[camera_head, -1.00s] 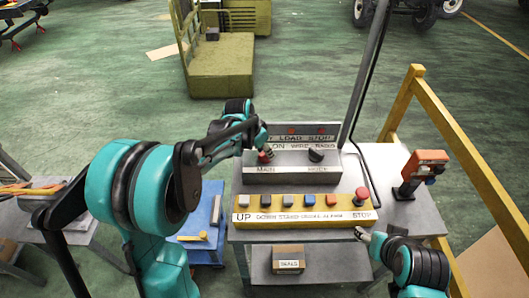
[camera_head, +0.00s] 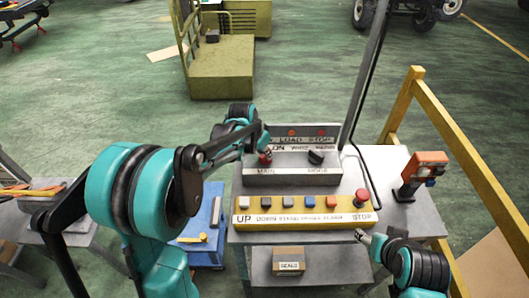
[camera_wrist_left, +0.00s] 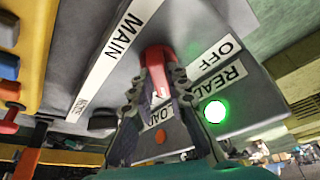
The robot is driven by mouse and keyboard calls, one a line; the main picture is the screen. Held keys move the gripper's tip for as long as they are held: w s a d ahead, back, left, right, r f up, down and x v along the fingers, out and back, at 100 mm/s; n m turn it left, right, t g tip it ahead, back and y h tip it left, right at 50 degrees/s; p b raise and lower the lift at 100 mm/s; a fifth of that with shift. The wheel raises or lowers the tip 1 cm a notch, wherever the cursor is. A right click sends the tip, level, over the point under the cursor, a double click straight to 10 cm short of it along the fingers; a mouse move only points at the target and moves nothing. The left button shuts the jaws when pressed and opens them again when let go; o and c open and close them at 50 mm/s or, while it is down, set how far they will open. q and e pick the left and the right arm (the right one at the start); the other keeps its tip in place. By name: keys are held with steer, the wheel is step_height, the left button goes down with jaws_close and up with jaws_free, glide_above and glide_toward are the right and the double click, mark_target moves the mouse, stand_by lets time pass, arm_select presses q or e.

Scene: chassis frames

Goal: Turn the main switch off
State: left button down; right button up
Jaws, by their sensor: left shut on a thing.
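The main switch is a red knob (camera_head: 265,157) on the left of the grey control box (camera_head: 290,174), above the MAIN label. My left gripper (camera_head: 263,148) reaches it from above and behind. In the left wrist view the two fingers (camera_wrist_left: 163,84) are shut on the red knob (camera_wrist_left: 157,58), one on each side. The MAIN label (camera_wrist_left: 124,38) and the OFF label (camera_wrist_left: 214,56) show beside it. The fingers hide part of the knob. My right gripper (camera_head: 363,236) hangs at the table's right front, apart from the box; its jaws are too small to judge.
A black MODE knob (camera_head: 316,157) is to the right. A yellow button bar (camera_head: 300,222) with several buttons and a red stop button (camera_head: 361,197) lies in front. A green lamp (camera_wrist_left: 215,112) glows near READY. A grey post (camera_head: 364,75) and yellow rail (camera_head: 455,140) stand right.

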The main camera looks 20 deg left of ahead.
arm_select(q)
steer(key=n+y, duration=0.1)
steer(key=n, duration=0.3)
steer(key=shift+d+t+y, duration=0.15)
steer(key=shift+t+y, duration=0.15)
steer(key=shift+y, duration=0.1)
steer(key=n, duration=0.2)
steer(key=n+y, duration=0.1)
steer(key=n, duration=0.1)
steer(key=shift+d+n+y, duration=0.15)
steer(key=shift+n+y, duration=0.15)
steer(key=shift+n, duration=0.1)
steer(key=n+g+y, duration=0.1)
steer(key=n, duration=0.2)
steer(key=shift+n, duration=0.3)
steer(key=n+g+y, duration=0.1)
steer(key=n, duration=0.3)
steer(key=shift+w+d, duration=0.1)
steer(key=shift+n+g, duration=0.3)
steer(key=c, duration=1.5)
jaws_free()
